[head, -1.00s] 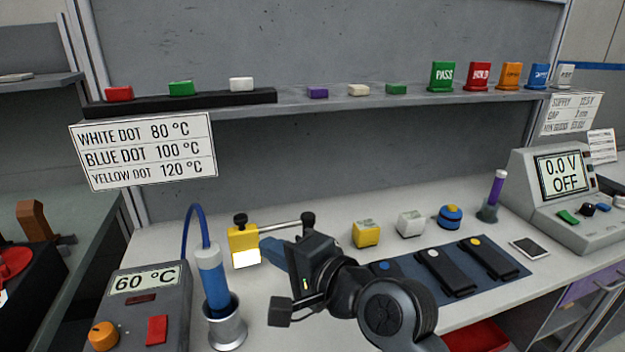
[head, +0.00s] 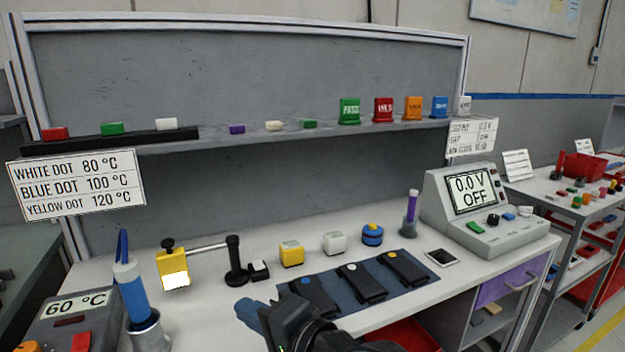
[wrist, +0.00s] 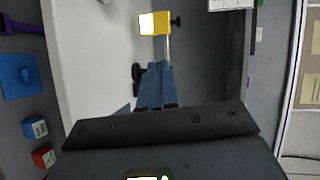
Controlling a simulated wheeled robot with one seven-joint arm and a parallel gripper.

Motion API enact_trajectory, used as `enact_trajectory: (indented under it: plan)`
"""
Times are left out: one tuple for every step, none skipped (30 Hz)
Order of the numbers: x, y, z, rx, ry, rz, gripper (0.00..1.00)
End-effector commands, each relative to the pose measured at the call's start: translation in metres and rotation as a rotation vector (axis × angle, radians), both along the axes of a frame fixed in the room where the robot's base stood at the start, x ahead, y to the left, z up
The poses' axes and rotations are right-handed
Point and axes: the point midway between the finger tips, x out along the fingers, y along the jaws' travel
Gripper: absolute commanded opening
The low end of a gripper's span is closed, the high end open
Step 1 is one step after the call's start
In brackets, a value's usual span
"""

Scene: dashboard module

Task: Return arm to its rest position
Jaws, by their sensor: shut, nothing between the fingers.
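My gripper (head: 252,318) shows at the bottom middle of the head view, in front of the bench's front edge. Its blue fingers are together and empty. The fingers also show in the wrist view (wrist: 156,86), pointing toward the yellow block with a white face (wrist: 154,23). In the head view that yellow block (head: 172,258) stands at the bench's left part, joined by a rod to a black post (head: 236,262). My gripper is apart from both. The rest of my arm is mostly cut off by the lower edge of the head view.
A blue mat (head: 334,318) with black dotted modules lies close to my gripper. A blue-handled iron (head: 133,290) stands in its holder at left, beside the 60 °C station (head: 65,325). The power supply (head: 475,210) reads 0.0 V OFF. A cart (head: 585,206) stands at right.

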Motion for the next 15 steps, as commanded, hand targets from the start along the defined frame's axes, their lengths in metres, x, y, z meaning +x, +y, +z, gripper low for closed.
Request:
enact_trajectory:
  plan:
    - [-0.003,-0.006,-0.007,-0.009,-0.003,-0.012,0.0]
    - [-0.004,-0.009,-0.01,-0.015,-0.007,-0.018,0.0]
    - [-0.006,-0.013,-0.014,-0.022,-0.01,-0.028,0.0]
    - [-0.007,-0.017,-0.018,-0.029,-0.015,-0.037,0.0]
    - [-0.009,-0.02,-0.021,-0.036,-0.021,-0.045,0.0]
    - [-0.012,-0.026,-0.027,-0.048,-0.027,-0.056,0.0]
    - [-0.014,-0.03,-0.031,-0.056,-0.032,-0.066,0.0]
    - [-0.017,-0.035,-0.036,-0.065,-0.037,-0.077,0.0]
    - [-0.02,-0.041,-0.042,-0.08,-0.047,-0.089,0.0]
    - [-0.023,-0.046,-0.047,-0.091,-0.053,-0.101,0.0]
    - [-0.027,-0.052,-0.052,-0.102,-0.06,-0.112,0.0]
    - [-0.031,-0.06,-0.059,-0.12,-0.07,-0.129,0.0]
    - [-0.036,-0.067,-0.065,-0.135,-0.077,-0.142,0.0]
    - [-0.041,-0.073,-0.071,-0.152,-0.086,-0.156,0.0]
    - [-0.048,-0.084,-0.079,-0.176,-0.098,-0.176,0.0]
